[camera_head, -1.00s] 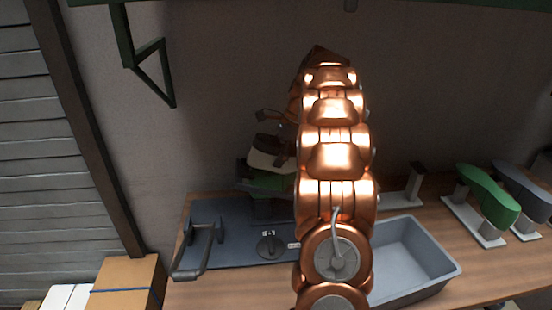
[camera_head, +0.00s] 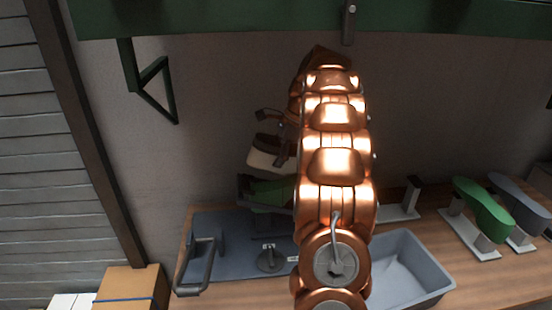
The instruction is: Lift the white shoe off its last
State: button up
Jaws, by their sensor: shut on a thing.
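The white shoe (camera_head: 262,159), with a brown opening at its top, is left of my copper arm. My gripper (camera_head: 281,150) is shut on it; one dark finger shows against the shoe's right side, and my arm hides the rest of the grip. The green last (camera_head: 268,192) is below the shoe on a dark stand. A narrow gap shows between the shoe's sole and the last. My arm hides the right end of the last.
A blue-grey mat (camera_head: 235,225) with a grey handle (camera_head: 208,262) and a round clamp base (camera_head: 271,259) lies below. A grey bin (camera_head: 405,272) is to the right. A green-topped last (camera_head: 484,208) and a grey one (camera_head: 518,199) stand farther right. A green shelf (camera_head: 220,20) is overhead.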

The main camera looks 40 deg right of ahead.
aim_at(274, 141)
jog(key=shift+r+p, duration=1.7)
jog(key=shift+r, duration=1.5)
jog(key=shift+c, duration=0.6)
